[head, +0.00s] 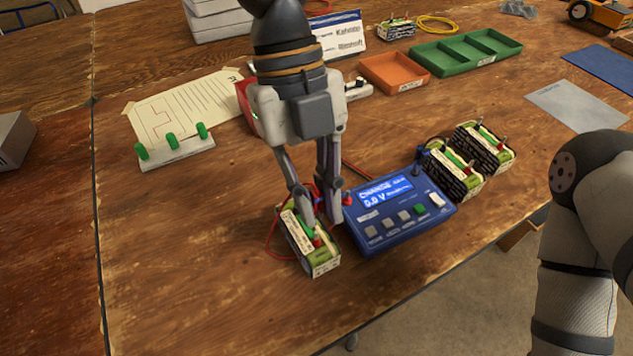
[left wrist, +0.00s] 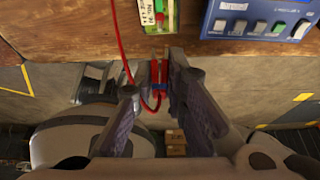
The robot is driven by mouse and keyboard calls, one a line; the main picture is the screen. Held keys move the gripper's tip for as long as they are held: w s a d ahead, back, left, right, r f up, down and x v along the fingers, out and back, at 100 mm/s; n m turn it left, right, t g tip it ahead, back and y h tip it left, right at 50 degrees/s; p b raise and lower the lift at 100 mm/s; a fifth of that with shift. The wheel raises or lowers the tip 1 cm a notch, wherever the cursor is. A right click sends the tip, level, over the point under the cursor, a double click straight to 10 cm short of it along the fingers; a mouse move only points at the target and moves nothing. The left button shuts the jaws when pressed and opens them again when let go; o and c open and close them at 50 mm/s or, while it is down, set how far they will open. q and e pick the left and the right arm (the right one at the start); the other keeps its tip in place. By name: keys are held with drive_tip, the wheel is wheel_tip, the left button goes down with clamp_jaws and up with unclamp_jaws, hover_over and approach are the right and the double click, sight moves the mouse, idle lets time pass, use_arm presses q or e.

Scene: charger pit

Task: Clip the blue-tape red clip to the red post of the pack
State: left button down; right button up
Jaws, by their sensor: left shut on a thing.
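The pack (head: 322,266), a pale block with green and dark sides, stands on the wooden table left of the blue charger (head: 395,215). A small red spot, likely its red post (head: 317,242), shows on top. My left gripper (head: 318,205) points down over the pack's far end. In the left wrist view my left gripper (left wrist: 160,85) is shut on the red clip (left wrist: 156,72) with blue tape, and a red wire loops from it. The pack (left wrist: 158,14) is at that view's top edge. The fingers mostly hide the clip in the head view; contact with the post cannot be told. My right gripper is out of view.
More packs (head: 485,148) stand beyond the charger's right side. A white strip (head: 178,153) with green clips lies at left by a paper sheet (head: 180,103). Orange (head: 394,84) and green (head: 466,61) trays are behind. The table's left and front left are clear.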

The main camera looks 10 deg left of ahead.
sight(316, 233)
use_arm(q)
drive_tip(key=shift+f+b, duration=0.35)
drive_tip(key=shift+f, duration=1.95)
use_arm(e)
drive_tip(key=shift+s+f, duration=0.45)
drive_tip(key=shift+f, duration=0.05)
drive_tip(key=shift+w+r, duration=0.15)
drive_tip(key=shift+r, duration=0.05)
use_arm(q)
drive_tip(key=shift+f+p, duration=0.15)
drive_tip(key=shift+p, duration=0.25)
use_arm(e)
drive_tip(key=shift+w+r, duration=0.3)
use_arm(q)
drive_tip(key=c, duration=1.5)
unclamp_jaws()
drive_tip(key=shift+c, duration=0.2)
drive_tip(key=shift+o, duration=1)
